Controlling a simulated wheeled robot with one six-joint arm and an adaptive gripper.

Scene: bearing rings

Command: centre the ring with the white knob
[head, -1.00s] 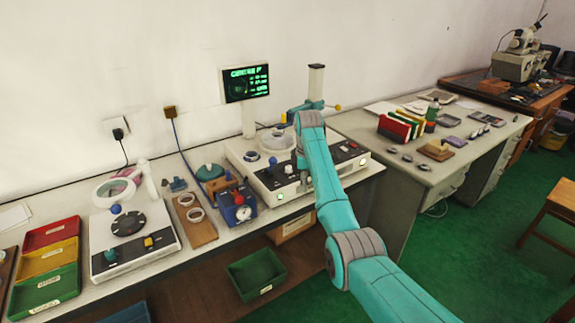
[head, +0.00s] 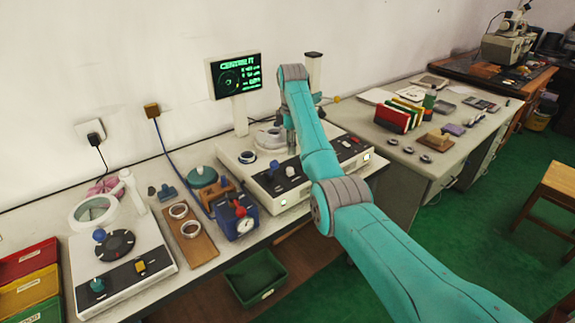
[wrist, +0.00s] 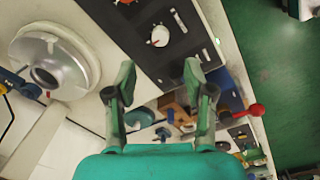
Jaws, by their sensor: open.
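The white knob (wrist: 160,36) stands on the dark panel of the console (head: 222,153) and shows in the wrist view above my fingertips. A round silver stage (wrist: 72,72) with a dark central hole is at the left of the wrist view. In the head view the stage (head: 266,139) is partly behind my arm. I cannot clearly make out the ring on it.
A monitor (head: 236,76) reading "CENTRE IT" stands behind the console. A red-knobbed blue device (head: 238,217) and a brown board with two rings (head: 202,249) lie left of it. A red ball-ended lever (wrist: 257,109) sticks up in the wrist view.

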